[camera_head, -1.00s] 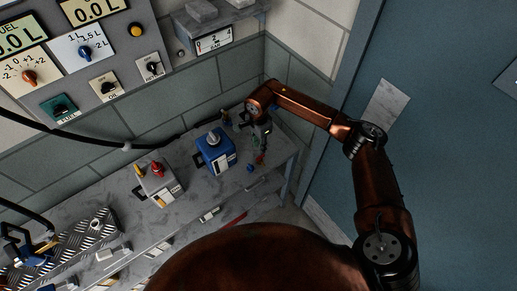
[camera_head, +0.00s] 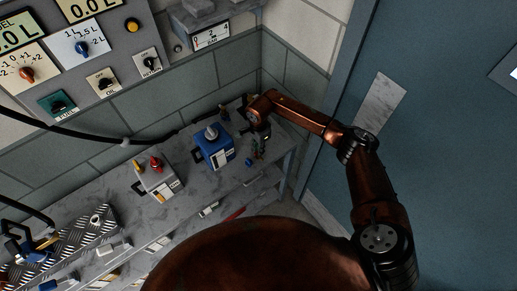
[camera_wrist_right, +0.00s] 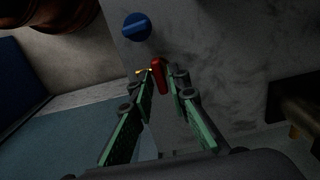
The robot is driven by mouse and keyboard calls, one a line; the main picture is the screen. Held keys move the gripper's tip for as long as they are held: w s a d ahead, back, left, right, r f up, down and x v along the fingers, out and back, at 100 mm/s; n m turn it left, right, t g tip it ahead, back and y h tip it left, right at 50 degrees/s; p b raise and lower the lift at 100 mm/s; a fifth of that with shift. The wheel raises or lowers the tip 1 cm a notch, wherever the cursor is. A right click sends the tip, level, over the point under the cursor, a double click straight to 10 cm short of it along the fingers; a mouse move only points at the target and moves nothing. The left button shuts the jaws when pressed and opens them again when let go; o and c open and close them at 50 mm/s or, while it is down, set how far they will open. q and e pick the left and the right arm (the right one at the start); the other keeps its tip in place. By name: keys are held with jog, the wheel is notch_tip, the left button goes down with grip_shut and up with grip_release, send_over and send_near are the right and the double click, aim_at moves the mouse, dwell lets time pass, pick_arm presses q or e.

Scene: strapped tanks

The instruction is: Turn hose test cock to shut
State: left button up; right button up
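A small red lever handle (camera_wrist_right: 157,74) stands near a brass-coloured fitting (camera_wrist_right: 143,71) in the right wrist view; I take it for the hose test cock. My right gripper (camera_wrist_right: 161,84) has its two green-padded fingers apart, with the red handle between or just beyond their tips. I cannot tell whether either finger touches it. In the head view my right gripper (camera_head: 259,146) reaches down at the right end of the grey bench, and the red handle is too small to make out there. My left gripper is not in view.
A blue round knob (camera_wrist_right: 137,27) sits close beyond the fingertips. A control panel (camera_head: 110,50) is above; a blue door (camera_head: 440,130) is right.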

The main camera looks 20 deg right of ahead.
grip_shut()
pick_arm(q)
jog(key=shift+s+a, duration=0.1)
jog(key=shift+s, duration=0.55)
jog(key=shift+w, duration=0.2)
